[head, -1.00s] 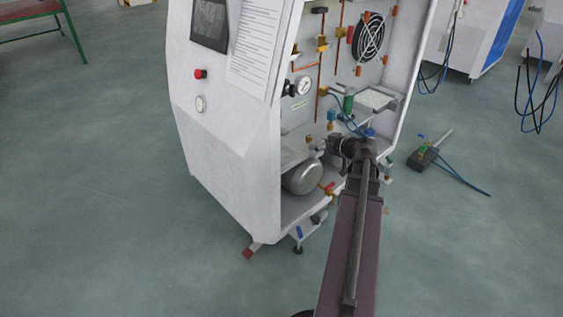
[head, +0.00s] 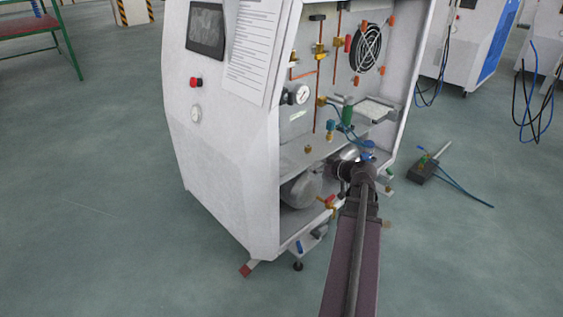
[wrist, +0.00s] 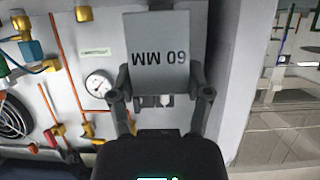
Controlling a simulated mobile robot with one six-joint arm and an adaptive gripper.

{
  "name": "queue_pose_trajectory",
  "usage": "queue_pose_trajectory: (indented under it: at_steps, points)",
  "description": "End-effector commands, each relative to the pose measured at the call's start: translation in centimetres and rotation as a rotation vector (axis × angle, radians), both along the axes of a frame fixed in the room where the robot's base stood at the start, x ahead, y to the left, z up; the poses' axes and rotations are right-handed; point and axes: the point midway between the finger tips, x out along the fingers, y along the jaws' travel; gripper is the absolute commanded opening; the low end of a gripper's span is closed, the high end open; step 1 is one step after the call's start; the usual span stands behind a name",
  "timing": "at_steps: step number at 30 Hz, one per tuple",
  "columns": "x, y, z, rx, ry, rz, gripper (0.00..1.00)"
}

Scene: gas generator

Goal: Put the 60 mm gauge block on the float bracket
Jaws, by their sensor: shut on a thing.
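The 60 mm gauge block (wrist: 157,50) is a grey block marked "60 MM", whose lettering is upside down in the wrist view. My gripper (wrist: 161,82) is shut on it, with one finger on each side. In the head view my wrist (head: 352,172) is at the open side of the white cabinet, near the lower shelf. The fingers and block cannot be made out there. A light flat plate on a grey bracket (head: 375,110) shows inside the cabinet at the right. I cannot tell whether this is the float bracket.
The cabinet (head: 225,150) holds copper pipes, valves, a pressure gauge (head: 300,94), a fan (head: 367,48) and a metal tank (head: 300,190). Its white side wall (wrist: 232,80) is close beside the block. A dark box with cables (head: 425,170) lies on the floor to the right.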

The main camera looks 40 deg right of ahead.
Motion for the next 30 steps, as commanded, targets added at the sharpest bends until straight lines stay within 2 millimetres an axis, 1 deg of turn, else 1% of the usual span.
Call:
queue_pose_trajectory:
  at_steps: [5,8,24,30]
  points:
    - [1.7,0.0,0.0,0.001,0.000,0.003,0.06]
    - [3.2,0.1,0.0,0.000,-0.001,0.003,0.06]
    - [13.4,0.7,0.0,0.000,0.000,0.002,0.06]
    - [16.6,1.0,0.0,-0.001,0.000,0.001,0.06]
